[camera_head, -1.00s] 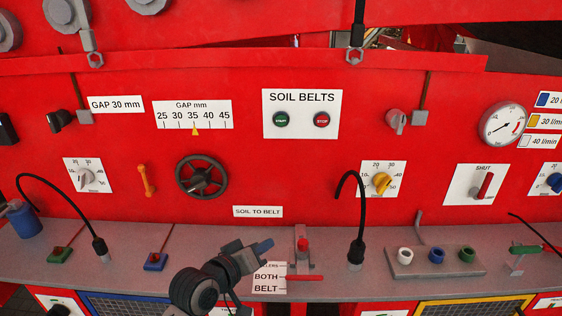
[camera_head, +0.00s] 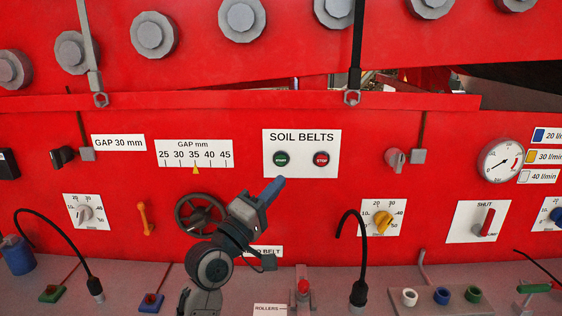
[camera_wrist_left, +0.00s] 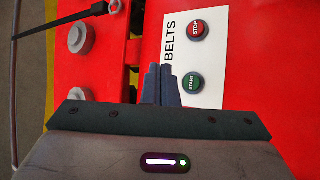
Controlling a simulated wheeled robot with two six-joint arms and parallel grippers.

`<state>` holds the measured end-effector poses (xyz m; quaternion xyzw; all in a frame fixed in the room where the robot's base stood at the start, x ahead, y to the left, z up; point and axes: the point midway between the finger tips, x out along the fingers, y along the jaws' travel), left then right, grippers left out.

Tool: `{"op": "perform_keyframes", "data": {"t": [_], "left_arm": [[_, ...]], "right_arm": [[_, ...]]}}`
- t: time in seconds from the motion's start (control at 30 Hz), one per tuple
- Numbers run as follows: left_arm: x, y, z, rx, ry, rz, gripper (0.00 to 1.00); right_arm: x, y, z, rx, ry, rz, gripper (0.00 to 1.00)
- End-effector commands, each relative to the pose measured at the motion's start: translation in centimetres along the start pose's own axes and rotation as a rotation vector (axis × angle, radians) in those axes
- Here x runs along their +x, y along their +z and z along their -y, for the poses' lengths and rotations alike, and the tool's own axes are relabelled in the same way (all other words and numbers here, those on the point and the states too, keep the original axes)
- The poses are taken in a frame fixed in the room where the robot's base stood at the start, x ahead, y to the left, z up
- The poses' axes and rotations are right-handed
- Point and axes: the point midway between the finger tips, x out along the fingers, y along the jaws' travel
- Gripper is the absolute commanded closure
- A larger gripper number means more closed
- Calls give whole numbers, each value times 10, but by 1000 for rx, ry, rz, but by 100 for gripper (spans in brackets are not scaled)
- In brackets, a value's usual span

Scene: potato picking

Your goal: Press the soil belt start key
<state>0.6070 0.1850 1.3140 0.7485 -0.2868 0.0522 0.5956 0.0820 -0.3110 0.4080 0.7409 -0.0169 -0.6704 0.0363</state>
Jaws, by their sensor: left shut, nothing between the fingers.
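The green START key (camera_head: 281,158) sits on the left of the white SOIL BELTS plate (camera_head: 300,171), with the red STOP key (camera_head: 321,158) to its right. My left gripper (camera_head: 272,187) is shut and empty, its fingertips just below and left of the START key in the head view. In the left wrist view the shut fingers (camera_wrist_left: 162,82) lie beside the green START key (camera_wrist_left: 192,83), over the plate's edge. The red STOP key (camera_wrist_left: 197,30) is farther up there. I cannot tell the distance from fingertips to panel. My right gripper is not in view.
A black handwheel (camera_head: 201,214) is partly behind my left arm. A black bent hose (camera_head: 351,240) rises right of the arm. A yellow knob (camera_head: 383,220) and a gauge (camera_head: 501,160) are farther right.

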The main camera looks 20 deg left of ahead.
Motion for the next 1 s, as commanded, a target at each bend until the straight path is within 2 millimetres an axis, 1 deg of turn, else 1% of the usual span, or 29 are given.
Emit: {"op": "perform_keyframes", "data": {"t": [0.13,0.23,0.5,0.7,0.8,1.0], "left_arm": [[3,-2,3,1,-1,0,100],[8,-6,8,2,0,0,100],[34,-25,29,2,-1,0,100],[51,-37,40,3,-2,0,100],[56,-41,43,3,-2,1,100],[61,-45,45,2,-1,0,100]], "right_arm": [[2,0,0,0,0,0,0],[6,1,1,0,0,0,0],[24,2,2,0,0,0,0],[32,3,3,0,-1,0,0],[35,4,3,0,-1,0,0],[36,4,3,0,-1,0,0]]}}
